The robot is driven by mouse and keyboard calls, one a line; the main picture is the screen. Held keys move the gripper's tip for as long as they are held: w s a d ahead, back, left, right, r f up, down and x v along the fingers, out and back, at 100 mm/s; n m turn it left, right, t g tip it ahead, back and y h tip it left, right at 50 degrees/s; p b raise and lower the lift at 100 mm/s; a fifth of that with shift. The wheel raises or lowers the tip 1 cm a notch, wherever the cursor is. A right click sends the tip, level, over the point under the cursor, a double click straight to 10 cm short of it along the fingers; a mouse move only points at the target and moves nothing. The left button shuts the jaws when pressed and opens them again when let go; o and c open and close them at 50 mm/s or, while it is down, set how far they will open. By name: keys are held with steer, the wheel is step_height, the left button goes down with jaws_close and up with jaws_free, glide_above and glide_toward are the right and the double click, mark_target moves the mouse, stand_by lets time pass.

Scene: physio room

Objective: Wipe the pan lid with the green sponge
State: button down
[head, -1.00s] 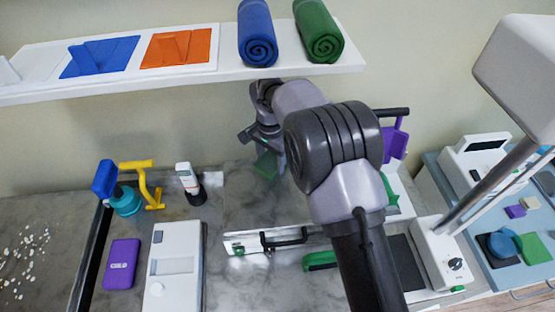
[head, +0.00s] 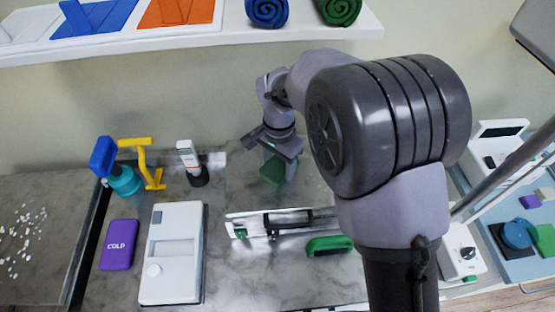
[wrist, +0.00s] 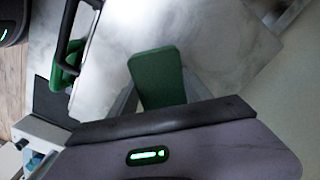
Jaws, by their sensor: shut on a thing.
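My gripper (head: 277,158) is shut on the green sponge (head: 272,171), which hangs below the jaws over the back of the marble counter. In the wrist view the sponge (wrist: 157,78) sticks out from between the fingers. A silvery flat piece with a black bar handle (head: 288,222), which looks like the pan lid, lies just in front of the sponge in the head view. The handle (wrist: 70,35) also shows in the wrist view. The sponge is apart from that handle; I cannot tell whether it touches the surface beneath.
A shelf (head: 200,40) spans the wall above.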

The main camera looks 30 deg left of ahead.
mark_target(282, 198)
steer(key=shift+s+d, duration=0.3)
steer(key=shift+s, duration=0.2)
steer(key=shift+s+d+f+b, duration=0.1)
steer(key=shift+s+d+b, duration=0.45)
steer(key=shift+s, duration=0.2)
steer(key=shift+s+d+f+b, duration=0.1)
steer(key=shift+s+d+b, duration=0.3)
steer(key=shift+s+b, duration=0.25)
steer(key=shift+s+d+r+b, duration=0.15)
steer(key=shift+s+d, duration=0.15)
steer(key=shift+s, duration=0.2)
steer(key=shift+s+d+f+b, duration=0.1)
steer(key=shift+s+d, duration=0.15)
steer(key=shift+s, duration=0.2)
steer(key=shift+s+d+r+b, duration=0.15)
steer(key=shift+s+d, duration=0.15)
steer(key=shift+s, duration=0.2)
step_height(282, 198, up, 6)
steer(key=p, duration=0.4)
steer(key=shift+w+a+p, duration=0.1)
steer(key=shift+p, duration=0.3)
step_height(282, 198, up, 3)
steer(key=shift+r+p, duration=0.1)
steer(key=shift+p, duration=1.05)
